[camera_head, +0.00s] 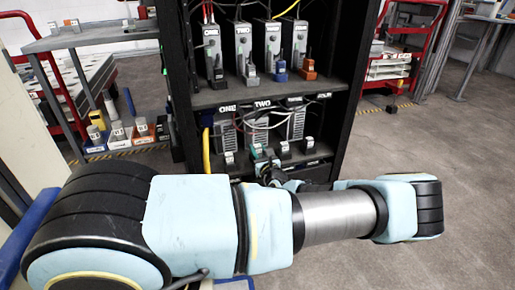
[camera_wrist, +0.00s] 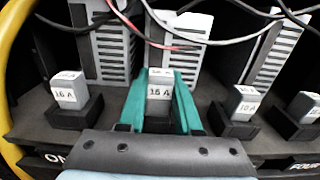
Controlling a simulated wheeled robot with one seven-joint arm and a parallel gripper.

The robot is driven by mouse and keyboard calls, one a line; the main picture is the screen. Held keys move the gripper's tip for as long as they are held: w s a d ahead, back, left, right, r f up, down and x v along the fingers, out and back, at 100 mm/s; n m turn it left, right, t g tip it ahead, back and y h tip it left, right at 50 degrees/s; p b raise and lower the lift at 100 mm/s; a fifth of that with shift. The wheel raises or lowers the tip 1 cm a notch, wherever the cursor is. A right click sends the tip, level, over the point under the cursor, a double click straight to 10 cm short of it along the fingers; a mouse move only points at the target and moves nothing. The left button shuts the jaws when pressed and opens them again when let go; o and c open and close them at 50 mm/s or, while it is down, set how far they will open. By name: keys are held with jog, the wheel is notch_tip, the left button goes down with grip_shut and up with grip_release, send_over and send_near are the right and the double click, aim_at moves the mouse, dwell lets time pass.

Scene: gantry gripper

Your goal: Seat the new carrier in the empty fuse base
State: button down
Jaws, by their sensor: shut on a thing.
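My gripper (camera_wrist: 160,112) has two teal fingers shut on a light grey carrier (camera_wrist: 159,88) marked 16 A, one finger on each side of it. The carrier stands about upright in the row of fuse bases on the lower shelf, second from the left. Something dark lies under it between the fingers, but whether the carrier is fully down in its base is hidden. In the head view my gripper (camera_head: 262,160) is small and partly hidden by my arm. Neighbouring black bases hold a 16 A carrier (camera_wrist: 69,94) on the left and a 10 A carrier (camera_wrist: 243,105) on the right.
Another carrier (camera_wrist: 305,106) stands at the far right. Grey ribbed modules (camera_wrist: 108,50) stand behind the row. Loose red, black and white wires (camera_wrist: 200,42) hang above and behind the gripper. A yellow cable (camera_wrist: 10,80) runs along the left edge.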

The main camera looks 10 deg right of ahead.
jog(key=shift+f, duration=0.6)
jog(key=c, duration=0.5)
grip_release()
jog(key=s, duration=0.3)
jog(key=s+d+p, duration=0.1)
jog(key=s, duration=0.6)
jog(key=shift+s+d, duration=0.2)
jog(key=shift+s, duration=0.15)
